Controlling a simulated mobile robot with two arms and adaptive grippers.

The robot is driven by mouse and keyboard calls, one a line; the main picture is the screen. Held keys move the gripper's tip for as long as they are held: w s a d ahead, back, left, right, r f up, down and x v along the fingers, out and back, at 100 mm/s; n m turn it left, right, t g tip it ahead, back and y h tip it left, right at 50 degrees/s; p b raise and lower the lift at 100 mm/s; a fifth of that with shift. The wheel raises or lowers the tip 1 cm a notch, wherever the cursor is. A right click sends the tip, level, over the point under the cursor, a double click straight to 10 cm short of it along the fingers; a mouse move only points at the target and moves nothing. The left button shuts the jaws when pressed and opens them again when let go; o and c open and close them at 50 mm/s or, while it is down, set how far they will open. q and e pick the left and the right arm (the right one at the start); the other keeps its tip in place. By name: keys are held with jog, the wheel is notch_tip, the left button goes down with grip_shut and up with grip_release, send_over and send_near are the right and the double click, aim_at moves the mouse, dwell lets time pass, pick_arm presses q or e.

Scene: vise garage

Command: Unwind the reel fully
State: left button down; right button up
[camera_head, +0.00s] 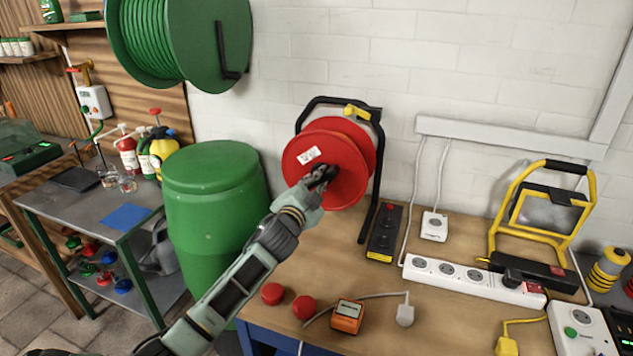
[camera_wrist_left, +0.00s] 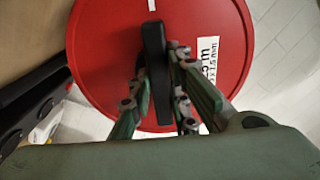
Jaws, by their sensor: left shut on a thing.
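The red reel (camera_head: 325,158) stands in a black frame (camera_head: 375,150) on the wooden workbench, near the wall. It has a white label and a black crank handle on its front face. My left gripper (camera_head: 318,178) is at the reel's front, shut on the handle. In the left wrist view the black handle (camera_wrist_left: 154,70) stands between the fingers of the gripper (camera_wrist_left: 160,95), with the red disc (camera_wrist_left: 100,50) behind it. Any cable on the reel is hidden behind the red disc. My right gripper is not in view.
A black power strip (camera_head: 384,232) lies right of the reel. A white power strip (camera_head: 470,278), a yellow work lamp (camera_head: 545,215), an orange meter (camera_head: 347,316) and red caps (camera_head: 304,307) are on the bench. A green barrel (camera_head: 210,215) stands left. A green hose reel (camera_head: 160,40) hangs above.

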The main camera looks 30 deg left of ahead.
pick_arm(q)
jog(key=n, duration=0.3)
jog(key=shift+p, duration=0.35)
jog(key=n+p, duration=0.1)
jog(key=n, duration=0.2)
jog(key=shift+n, duration=0.3)
jog(key=n+p, duration=0.1)
jog(key=n, duration=0.2)
jog(key=shift+d+n+p, duration=0.1)
jog(key=shift+n+p, duration=0.2)
jog(key=shift+p, duration=0.05)
jog(key=n+p, duration=0.1)
jog(key=n, duration=0.2)
jog(key=shift+n, duration=0.3)
jog(key=n+p, duration=0.2)
jog(key=n, duration=0.4)
jog(key=n+p, duration=0.1)
jog(key=n, duration=0.5)
jog(key=shift+n, duration=0.3)
